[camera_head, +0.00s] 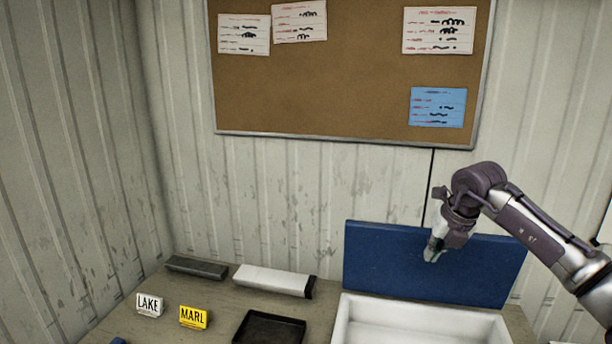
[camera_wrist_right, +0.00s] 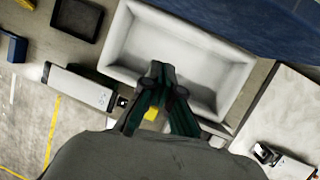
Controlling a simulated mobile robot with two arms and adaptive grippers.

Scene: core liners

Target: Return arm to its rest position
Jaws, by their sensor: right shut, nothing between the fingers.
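My right arm comes in from the right in the head view. Its gripper (camera_head: 434,250) hangs pointing down in front of the blue panel (camera_head: 400,262), above the back of the white tray (camera_head: 345,325). In the right wrist view the fingers of the right gripper (camera_wrist_right: 160,75) are together, with nothing between them. The white tray (camera_wrist_right: 118,45) lies below them and looks empty where I can see it. My left gripper is in neither view.
On the bench stand a white LAKE card (camera_head: 149,305), a yellow MARL card (camera_head: 194,317), a black tray (camera_head: 268,328), a long white box (camera_head: 272,281) and a dark grey bar (camera_head: 197,267). A corkboard (camera_head: 340,85) with paper notes hangs on the corrugated wall.

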